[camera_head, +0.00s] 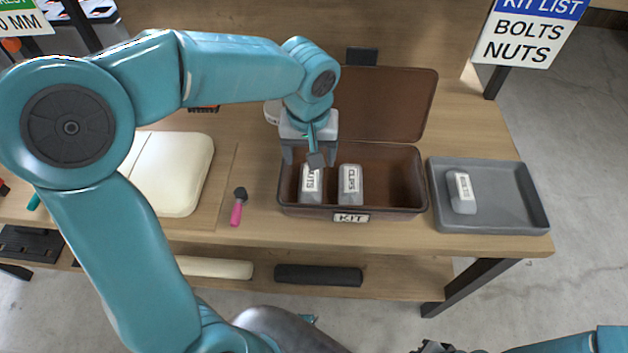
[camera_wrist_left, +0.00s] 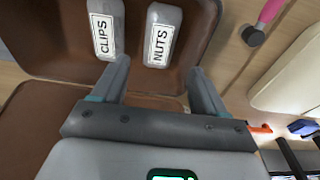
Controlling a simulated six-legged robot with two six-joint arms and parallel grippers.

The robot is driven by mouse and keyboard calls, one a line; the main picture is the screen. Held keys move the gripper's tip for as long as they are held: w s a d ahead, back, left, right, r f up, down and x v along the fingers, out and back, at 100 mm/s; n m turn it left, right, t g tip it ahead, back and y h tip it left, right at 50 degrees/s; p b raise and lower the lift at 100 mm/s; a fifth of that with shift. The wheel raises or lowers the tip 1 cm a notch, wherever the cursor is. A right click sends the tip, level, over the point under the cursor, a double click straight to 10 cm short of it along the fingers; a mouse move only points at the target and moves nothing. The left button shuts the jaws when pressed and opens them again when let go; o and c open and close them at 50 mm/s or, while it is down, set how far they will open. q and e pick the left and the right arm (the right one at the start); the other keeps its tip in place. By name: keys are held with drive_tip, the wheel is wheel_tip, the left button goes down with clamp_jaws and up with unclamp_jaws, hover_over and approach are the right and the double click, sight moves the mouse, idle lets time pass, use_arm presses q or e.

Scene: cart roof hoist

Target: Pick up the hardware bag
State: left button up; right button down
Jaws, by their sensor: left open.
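A grey bag labelled NUTS (camera_head: 311,190) and a grey bag labelled CLIPS (camera_head: 350,186) stand side by side in the open brown KIT box (camera_head: 400,205). A third grey bag (camera_head: 462,193) lies in the grey tray (camera_head: 440,215) at right; its label is too small to read surely. My left gripper (camera_head: 313,158) is open and empty above the box, close to the NUTS bag and partly covering it in the head view. In the left wrist view the NUTS bag (camera_wrist_left: 160,35) lies ahead between the fingers (camera_wrist_left: 157,88), with CLIPS (camera_wrist_left: 105,28) to the left.
The box lid (camera_head: 385,100) stands open behind. A pink-handled tool (camera_head: 238,207) and a cream pad (camera_head: 180,170) lie left of the box. A kit list sign (camera_head: 530,32) names BOLTS and NUTS. A shelf (camera_head: 400,275) runs below the bench. My right arm barely shows at bottom right.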

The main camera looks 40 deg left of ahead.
use_arm(q)
hover_over(311, 179)
drive_tip(key=f, duration=0.4)
drive_tip(key=shift+s+f, duration=0.2)
drive_tip(key=shift+s, duration=0.15)
drive_tip(key=f, duration=0.5)
drive_tip(key=shift+w+f, duration=0.3)
drive_tip(key=shift+w, duration=0.1)
drive_tip(key=c, duration=0.9)
drive_tip(key=shift+r, duration=0.15)
wheel_tip(311, 179, up, 20)
drive_tip(key=p, duration=0.2)
